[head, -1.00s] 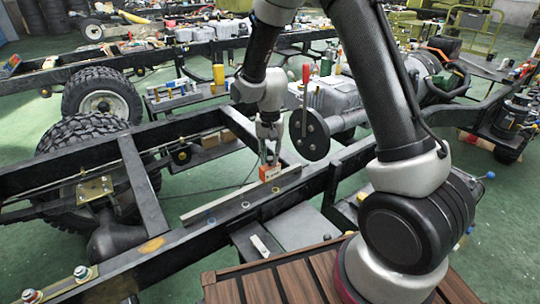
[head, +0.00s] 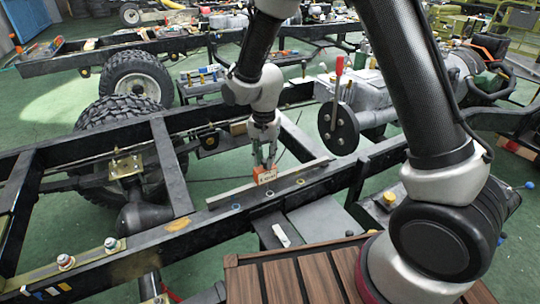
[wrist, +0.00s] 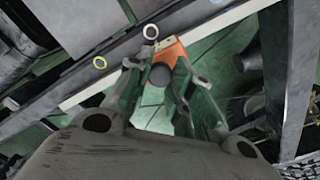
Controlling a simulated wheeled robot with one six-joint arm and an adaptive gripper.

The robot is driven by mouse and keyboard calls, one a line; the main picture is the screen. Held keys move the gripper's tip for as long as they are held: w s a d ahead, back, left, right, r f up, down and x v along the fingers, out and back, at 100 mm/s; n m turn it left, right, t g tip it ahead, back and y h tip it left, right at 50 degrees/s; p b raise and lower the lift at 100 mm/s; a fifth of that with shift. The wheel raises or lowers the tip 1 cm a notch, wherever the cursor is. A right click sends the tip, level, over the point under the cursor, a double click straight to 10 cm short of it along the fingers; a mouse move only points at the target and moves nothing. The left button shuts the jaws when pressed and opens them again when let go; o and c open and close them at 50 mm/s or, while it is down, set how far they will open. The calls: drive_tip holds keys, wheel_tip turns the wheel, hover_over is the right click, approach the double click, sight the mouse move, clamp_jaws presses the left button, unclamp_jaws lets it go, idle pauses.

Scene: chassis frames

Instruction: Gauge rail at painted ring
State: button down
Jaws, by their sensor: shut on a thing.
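The gauge is an orange block (head: 265,176) with a pale label, upright at the rail's far edge. My gripper (head: 266,163) is shut on its top from above. The dark chassis rail (head: 200,230) carries painted rings: a blue one (head: 237,207), a yellowish one (head: 270,193) and a pale one (head: 300,181). In the wrist view the orange block (wrist: 172,58) is between my fingertips, close to a white ring (wrist: 150,32), with a yellow ring (wrist: 99,62) farther left. I cannot tell whether the block touches the rail.
A pale strip (head: 225,198) runs along the rail's far side, by the block. A round black plate with a red-handled lever (head: 338,128) stands to the right. A crossmember (head: 172,170) is to the left. A slatted wooden deck (head: 285,280) lies in front.

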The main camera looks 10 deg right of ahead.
drive_tip(key=c, duration=1.2)
unclamp_jaws()
wheel_tip(320, 180, up, 12)
